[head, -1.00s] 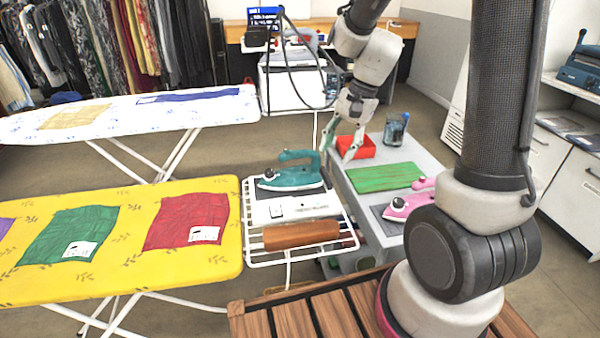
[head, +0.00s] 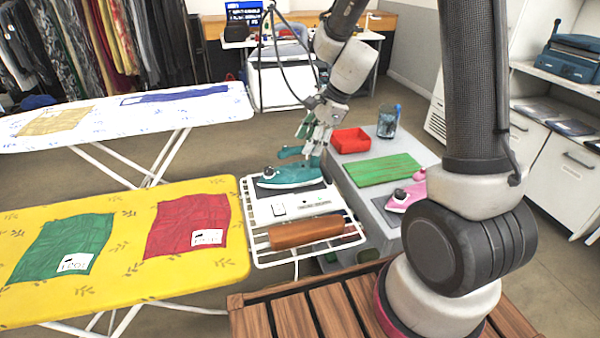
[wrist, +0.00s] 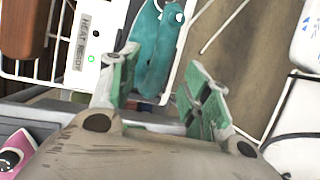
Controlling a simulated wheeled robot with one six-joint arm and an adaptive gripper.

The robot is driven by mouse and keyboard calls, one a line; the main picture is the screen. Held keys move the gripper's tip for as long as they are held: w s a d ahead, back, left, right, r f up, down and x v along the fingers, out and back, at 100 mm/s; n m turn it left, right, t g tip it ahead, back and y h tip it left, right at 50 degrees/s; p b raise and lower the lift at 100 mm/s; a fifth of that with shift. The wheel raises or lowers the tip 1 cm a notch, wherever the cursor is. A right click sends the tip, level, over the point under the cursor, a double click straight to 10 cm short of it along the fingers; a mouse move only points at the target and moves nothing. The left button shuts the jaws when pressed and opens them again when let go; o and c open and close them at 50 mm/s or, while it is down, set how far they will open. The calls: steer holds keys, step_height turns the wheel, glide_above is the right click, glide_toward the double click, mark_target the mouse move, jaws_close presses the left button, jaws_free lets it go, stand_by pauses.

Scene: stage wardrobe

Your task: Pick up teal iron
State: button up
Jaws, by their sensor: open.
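The teal iron (head: 291,175) rests on a dark pad at the far end of the white wire rack (head: 262,241) at the end of the yellow ironing board. My gripper (head: 308,139) is open and empty, just above and beside the iron's rear end in the head view. In the wrist view the green-padded fingers (wrist: 158,92) stand apart, and the teal iron (wrist: 157,50) shows beyond them, its near end close to the left finger. No contact is clear, and part of the iron's handle is hidden behind the gripper in the head view.
A brown roll (head: 306,232) lies on the rack's near end. The yellow board (head: 125,285) carries folded cloths.

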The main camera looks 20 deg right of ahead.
mark_target(289, 165)
steer(key=x, duration=0.4)
steer(key=shift+s+a, duration=0.1)
steer(key=shift+a, duration=0.1)
steer(key=shift+r, duration=0.1)
jaws_close()
